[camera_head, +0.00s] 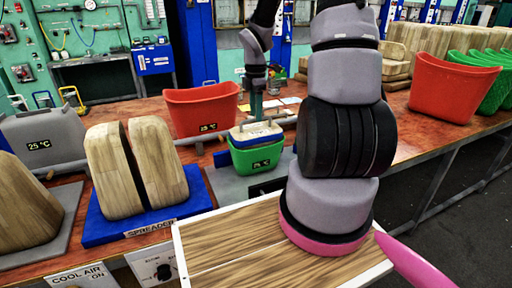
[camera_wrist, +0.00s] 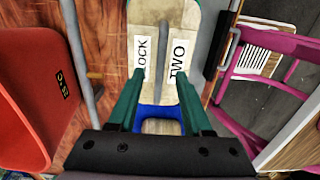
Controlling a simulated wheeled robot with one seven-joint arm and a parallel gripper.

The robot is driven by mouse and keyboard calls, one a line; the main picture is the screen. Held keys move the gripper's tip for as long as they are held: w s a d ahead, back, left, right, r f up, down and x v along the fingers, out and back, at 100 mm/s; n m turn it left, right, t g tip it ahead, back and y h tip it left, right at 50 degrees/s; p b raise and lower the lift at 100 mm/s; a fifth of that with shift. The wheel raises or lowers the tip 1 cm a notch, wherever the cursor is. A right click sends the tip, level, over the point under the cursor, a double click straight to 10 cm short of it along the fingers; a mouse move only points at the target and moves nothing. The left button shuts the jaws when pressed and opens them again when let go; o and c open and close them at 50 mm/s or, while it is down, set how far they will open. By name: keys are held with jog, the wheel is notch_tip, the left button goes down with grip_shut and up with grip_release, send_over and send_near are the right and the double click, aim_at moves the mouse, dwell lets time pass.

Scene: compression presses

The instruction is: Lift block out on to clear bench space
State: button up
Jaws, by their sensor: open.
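My gripper (camera_head: 257,98) points down at the middle of the bench, above a small green container (camera_head: 256,158) marked 25 °C. A block with a pale and blue top (camera_head: 257,133) sits at the container's mouth. In the wrist view my gripper (camera_wrist: 160,75) has its two green fingers apart over a pale wooden piece (camera_wrist: 152,20) with a dark strip down its middle. A blue part (camera_wrist: 160,115) shows between the fingers. Whether the fingers touch the block cannot be told.
A red bin (camera_head: 200,108) stands behind left, also in the wrist view (camera_wrist: 25,100). A spreader with wooden halves (camera_head: 135,165) on a blue base (camera_head: 190,202) stands left. Another red bin (camera_head: 450,88) is at right. Bare reddish bench (camera_head: 425,135) shows right of my arm.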

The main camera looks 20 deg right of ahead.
notch_tip(320, 180, down, 3)
jog(key=shift+f, duration=0.15)
grip_shut()
jog(key=shift+w, duration=0.1)
dwell(1.3)
